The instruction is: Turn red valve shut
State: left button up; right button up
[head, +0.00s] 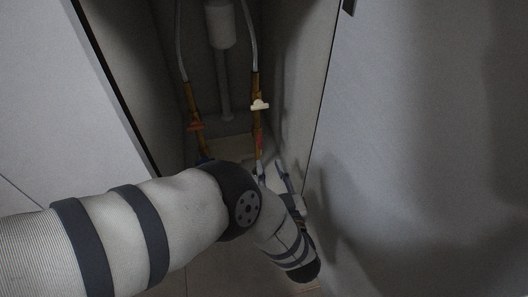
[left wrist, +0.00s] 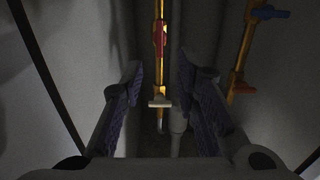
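The red valve (head: 259,140) sits on the right-hand copper pipe inside the cabinet, below a cream valve (head: 260,105). In the left wrist view the red valve's handle (left wrist: 160,38) appears to lie along the pipe, and the cream handle (left wrist: 159,102) lies across it. My left gripper (head: 273,172) is at the cabinet opening, just below the red valve in the head view. In the left wrist view its two fingers (left wrist: 160,74) are wide apart with nothing held; the pipe shows between them, and the red handle appears beyond the tips. My right gripper is not in view.
A white cylinder (head: 220,25) with a drain pipe hangs between. Cabinet walls stand close on both sides.

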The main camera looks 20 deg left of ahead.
aim_at(261, 142)
pick_arm(q)
jog(key=b+x, duration=0.2)
jog(key=x, duration=0.5)
jog(key=shift+w+a+f, duration=0.15)
jog(key=shift+w+a, duration=0.1)
jog(key=shift+w, duration=0.05)
jog(key=shift+w+a, duration=0.25)
jog(key=shift+w, duration=0.2)
grip_shut()
